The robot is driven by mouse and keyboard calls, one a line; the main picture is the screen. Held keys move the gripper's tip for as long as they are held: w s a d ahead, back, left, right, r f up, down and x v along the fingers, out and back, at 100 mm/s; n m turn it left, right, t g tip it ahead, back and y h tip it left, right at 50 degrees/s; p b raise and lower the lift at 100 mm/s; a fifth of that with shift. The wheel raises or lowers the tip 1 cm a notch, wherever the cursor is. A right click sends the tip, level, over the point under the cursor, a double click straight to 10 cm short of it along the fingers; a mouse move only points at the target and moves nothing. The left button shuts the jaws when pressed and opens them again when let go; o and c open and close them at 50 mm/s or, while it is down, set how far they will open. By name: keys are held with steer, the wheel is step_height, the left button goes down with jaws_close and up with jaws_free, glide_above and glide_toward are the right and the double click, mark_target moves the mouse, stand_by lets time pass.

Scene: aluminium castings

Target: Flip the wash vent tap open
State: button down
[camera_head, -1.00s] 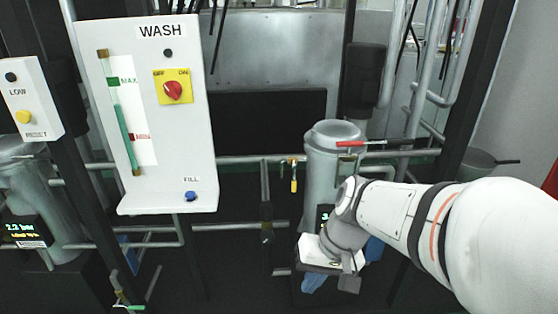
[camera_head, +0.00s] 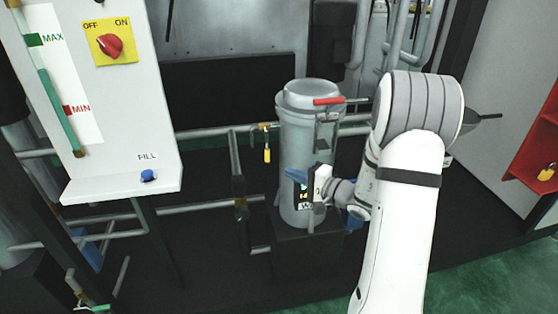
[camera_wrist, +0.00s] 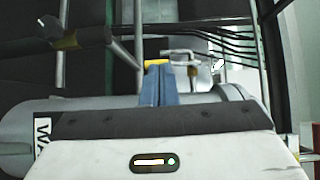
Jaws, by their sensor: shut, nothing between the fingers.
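A grey canister (camera_head: 305,150) stands right of centre in the head view, upright, with a small display and a label low on its front. A red lever handle (camera_head: 328,101) lies roughly level near its top; no readable tag names it as the vent tap. My gripper (camera_head: 290,174) is in front of the canister, well below the red handle, its blue fingers pointing left. In the wrist view my gripper (camera_wrist: 160,84) shows its blue fingers together and empty. The canister (camera_wrist: 235,96) lies sideways there, partly hidden by my gripper body; the red handle does not show.
A white panel (camera_head: 120,185) with a red switch (camera_head: 109,45) and blue FILL button (camera_head: 148,176) stands left. A yellow tag or padlock (camera_head: 267,154) hangs beside the canister. Pipes run behind. A red box (camera_head: 540,145) is at the right edge.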

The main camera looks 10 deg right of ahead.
mark_target(267, 147)
steer(key=shift+m+t+h, duration=0.7)
steer(key=shift+t+h, duration=0.1)
steer(key=shift+t, duration=0.1)
steer(key=d, duration=0.1)
steer(key=w+d+f, duration=0.1)
steer(key=w+d, duration=0.1)
steer(key=shift+w+d+f, duration=0.1)
steer(key=shift+d+f, duration=0.2)
steer(key=shift+f, duration=0.1)
steer(key=p+x, duration=0.4)
steer(key=x, duration=0.5)
steer(key=shift+w+a+r, duration=0.1)
steer(key=shift+w+a, duration=0.05)
steer(key=shift+a, duration=0.05)
steer(key=shift+w+a, duration=0.2)
steer(key=shift+w, duration=0.05)
